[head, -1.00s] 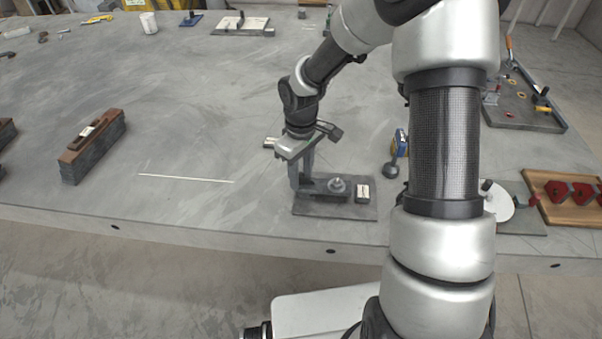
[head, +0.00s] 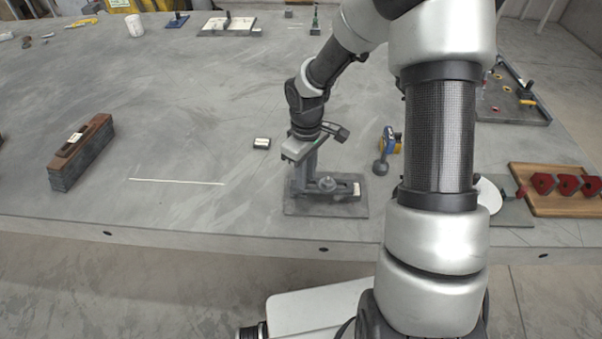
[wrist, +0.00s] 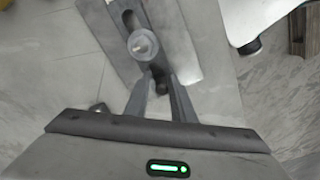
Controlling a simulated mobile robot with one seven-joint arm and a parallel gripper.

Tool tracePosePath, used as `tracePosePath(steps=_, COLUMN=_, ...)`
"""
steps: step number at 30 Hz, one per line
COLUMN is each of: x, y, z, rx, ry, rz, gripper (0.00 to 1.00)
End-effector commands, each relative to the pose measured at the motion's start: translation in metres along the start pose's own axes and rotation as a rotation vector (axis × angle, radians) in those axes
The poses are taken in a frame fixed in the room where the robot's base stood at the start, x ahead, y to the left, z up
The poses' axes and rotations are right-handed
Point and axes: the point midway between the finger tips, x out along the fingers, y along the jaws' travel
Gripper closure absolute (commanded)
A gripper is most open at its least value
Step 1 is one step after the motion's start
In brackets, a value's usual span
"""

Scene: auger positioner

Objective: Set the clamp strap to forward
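The clamp strap (head: 343,187) is a dark grey slotted bar lying on a grey base plate (head: 327,209) near the table's front edge. A round nut on a stud (head: 327,184) stands through its slot. The strap also shows in the wrist view (wrist: 128,18), with the nut (wrist: 143,44) in its slot. My gripper (head: 303,187) is at the strap's left end, pointing down. In the wrist view its fingers (wrist: 160,82) close in on both sides of the strap's near end. A white label (head: 357,189) at the plate's right is partly covered by the strap.
A small black-and-white block (head: 262,143) lies behind the plate. A blue and yellow tool (head: 388,148) is behind it on the right. A brown-topped block (head: 82,152) is on the left. A wooden board with red pieces (head: 560,190) is far right.

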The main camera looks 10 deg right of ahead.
Motion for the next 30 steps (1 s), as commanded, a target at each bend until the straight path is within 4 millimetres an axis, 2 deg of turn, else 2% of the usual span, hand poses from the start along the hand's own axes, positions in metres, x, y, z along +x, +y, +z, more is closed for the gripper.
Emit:
tracePosePath(steps=10, x=-0.001, y=-0.001, z=-0.002, rx=-0.001, ry=0.004, rz=0.000, gripper=0.66)
tracePosePath(steps=14, x=-0.010, y=-0.001, z=-0.003, rx=-0.002, ry=0.006, rz=0.002, gripper=0.66)
tracePosePath(steps=17, x=-0.026, y=-0.001, z=-0.003, rx=-0.001, ry=0.008, rz=0.003, gripper=0.66)
tracePosePath(steps=30, x=-0.132, y=0.000, z=-0.002, rx=0.000, ry=0.007, rz=0.004, gripper=0.66)
